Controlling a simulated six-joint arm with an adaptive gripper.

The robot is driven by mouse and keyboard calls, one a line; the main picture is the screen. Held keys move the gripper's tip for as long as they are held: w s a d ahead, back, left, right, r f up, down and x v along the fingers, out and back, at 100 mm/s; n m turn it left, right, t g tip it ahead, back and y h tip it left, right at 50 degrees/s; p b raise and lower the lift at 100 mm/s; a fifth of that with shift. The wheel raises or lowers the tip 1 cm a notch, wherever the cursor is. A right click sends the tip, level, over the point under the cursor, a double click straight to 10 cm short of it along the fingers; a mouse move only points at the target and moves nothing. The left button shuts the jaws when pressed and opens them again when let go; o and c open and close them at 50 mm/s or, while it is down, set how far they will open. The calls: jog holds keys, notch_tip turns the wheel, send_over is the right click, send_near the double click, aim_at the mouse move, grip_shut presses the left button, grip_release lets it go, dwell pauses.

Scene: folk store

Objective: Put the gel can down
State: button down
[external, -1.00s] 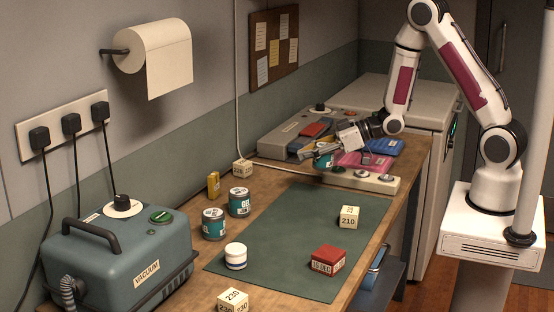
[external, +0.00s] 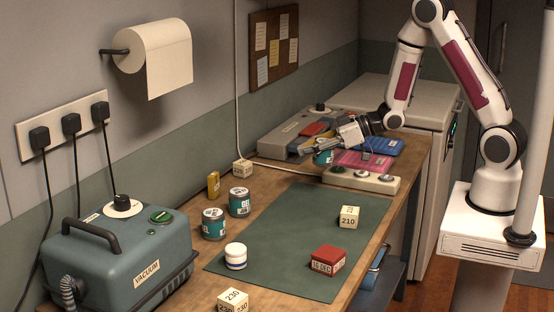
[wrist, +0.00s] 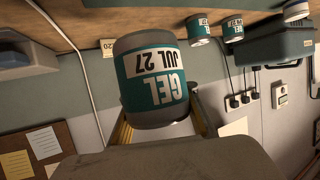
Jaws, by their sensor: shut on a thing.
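My gripper (external: 318,150) is shut on a gel can (external: 322,158), held in the air near the far end of the bench, by the grey device and the pink tray. In the wrist view the held gel can (wrist: 155,85) is grey with a teal and white label reading "GEL JUL 27", upside down in the picture. The gripper's fingers (wrist: 160,125) are on either side of it and partly hidden behind it. Two similar gel cans stand on the wooden bench, one in front (external: 213,224) and one behind (external: 239,201).
A green mat (external: 290,235) holds a red block (external: 327,260), a "210" block (external: 348,216) and a white jar (external: 236,256). The vacuum unit (external: 120,260) stands at the left. A button box (external: 361,178) is near the gripper. The mat's middle is clear.

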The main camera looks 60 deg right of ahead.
jog(key=w+a+g, duration=0.1)
jog(key=w+a, duration=0.3)
jog(key=w, duration=1.3)
jog(key=shift+a+f, duration=0.2)
jog(key=shift+f, duration=0.05)
jog(key=shift+f, duration=3.15)
jog(key=shift+f, duration=1.85)
jog(key=shift+f, duration=0.15)
